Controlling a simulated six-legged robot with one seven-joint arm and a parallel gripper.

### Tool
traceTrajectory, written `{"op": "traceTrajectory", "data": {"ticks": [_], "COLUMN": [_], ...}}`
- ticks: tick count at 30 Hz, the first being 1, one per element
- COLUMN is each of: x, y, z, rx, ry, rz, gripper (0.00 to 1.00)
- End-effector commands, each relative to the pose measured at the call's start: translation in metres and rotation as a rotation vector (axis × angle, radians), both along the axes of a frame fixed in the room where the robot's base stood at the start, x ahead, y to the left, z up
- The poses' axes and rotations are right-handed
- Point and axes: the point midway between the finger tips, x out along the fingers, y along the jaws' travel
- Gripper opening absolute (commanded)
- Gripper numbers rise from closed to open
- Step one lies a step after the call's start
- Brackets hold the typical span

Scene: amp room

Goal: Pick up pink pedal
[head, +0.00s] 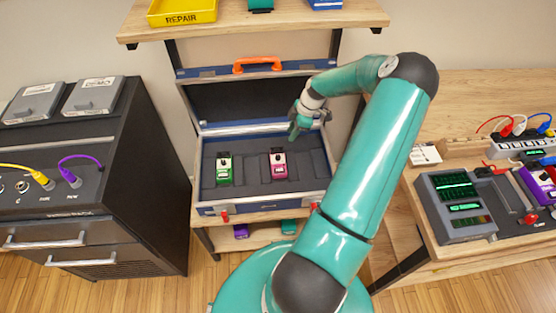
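The pink pedal (278,164) lies in the middle of an open case (262,205) with a dark foam inside. A green pedal (224,170) lies to its left in the same case. My gripper (294,132) hangs above the back right part of the case, a little behind and to the right of the pink pedal in the picture. It is apart from the pedal, and nothing shows in it. Its fingers are small and seen from the side, so their opening does not show clearly.
The open lid with an orange handle (258,64) stands behind the case. A shelf (250,22) above holds a yellow REPAIR bin (182,11). A black cabinet (100,190) stands left. A wooden bench at right carries a grey device (456,205) and a power strip (522,146).

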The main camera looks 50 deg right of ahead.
Motion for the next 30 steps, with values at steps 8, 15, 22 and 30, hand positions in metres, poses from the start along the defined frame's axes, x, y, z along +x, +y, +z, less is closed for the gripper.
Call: {"op": "traceTrajectory", "data": {"ticks": [8,15,22,30], "x": [0.001,0.012,0.017,0.028], "y": [0.007,0.022,0.026,0.035], "z": [-0.031,-0.073,-0.089,-0.123], "rx": [0.012,0.012,0.010,0.012], "ry": [-0.020,-0.019,-0.019,-0.019], "rz": [0.008,0.007,0.005,0.007], "gripper": [0.30,0.30,0.30,0.30]}}
